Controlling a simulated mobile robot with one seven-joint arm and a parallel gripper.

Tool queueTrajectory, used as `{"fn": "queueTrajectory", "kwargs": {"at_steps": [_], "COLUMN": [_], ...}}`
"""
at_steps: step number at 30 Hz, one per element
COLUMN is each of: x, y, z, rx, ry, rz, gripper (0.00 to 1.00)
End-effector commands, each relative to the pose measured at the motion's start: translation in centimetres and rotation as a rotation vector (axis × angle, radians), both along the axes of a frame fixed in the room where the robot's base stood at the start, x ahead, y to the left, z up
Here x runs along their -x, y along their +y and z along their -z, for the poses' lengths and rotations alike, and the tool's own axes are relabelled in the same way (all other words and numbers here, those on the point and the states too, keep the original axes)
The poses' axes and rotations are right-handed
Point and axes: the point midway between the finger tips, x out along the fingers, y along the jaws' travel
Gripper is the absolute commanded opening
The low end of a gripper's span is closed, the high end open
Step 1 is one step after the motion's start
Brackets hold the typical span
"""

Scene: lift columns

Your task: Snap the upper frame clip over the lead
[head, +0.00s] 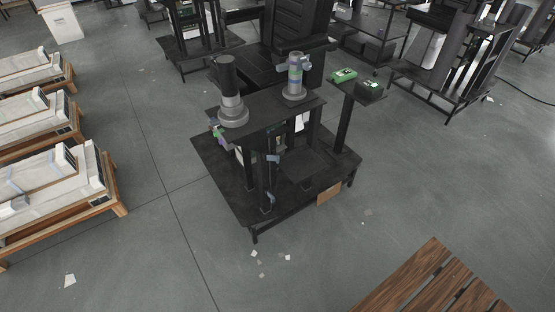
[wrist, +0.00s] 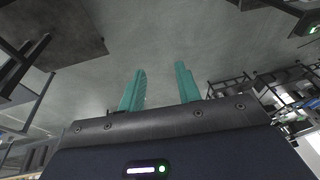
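A dark workstation (head: 222,165) stands in the middle of the head view, with two columns on its top plate. The left column (head: 231,92) is grey and black. Small bluish parts (head: 272,158) sit on a frame post below the plate; I cannot tell which is the upper clip. The lead is too small to make out. My gripper (wrist: 160,83) shows only in the wrist view, its two teal fingers apart with nothing between them, away from the workstation.
A side shelf (head: 371,98) on the right carries green-and-white boxes (head: 343,76). Wooden pallets with white packages (head: 40,185) stand at left. A slatted wooden pallet (head: 440,283) lies at lower right. The floor in front is open, with paper scraps.

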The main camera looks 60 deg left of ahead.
Motion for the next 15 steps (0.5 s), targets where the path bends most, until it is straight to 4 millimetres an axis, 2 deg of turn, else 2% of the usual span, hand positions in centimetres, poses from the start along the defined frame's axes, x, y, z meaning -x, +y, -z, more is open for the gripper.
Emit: {"fn": "queueTrajectory", "kwargs": {"at_steps": [6,15], "x": [-3.4,-6.6], "y": [6.1,15.1], "z": [1.1,3.5], "rx": [-0.07,-0.165], "ry": [0.098,0.242], "rz": [-0.041,-0.084], "gripper": [0.34,0.34]}}
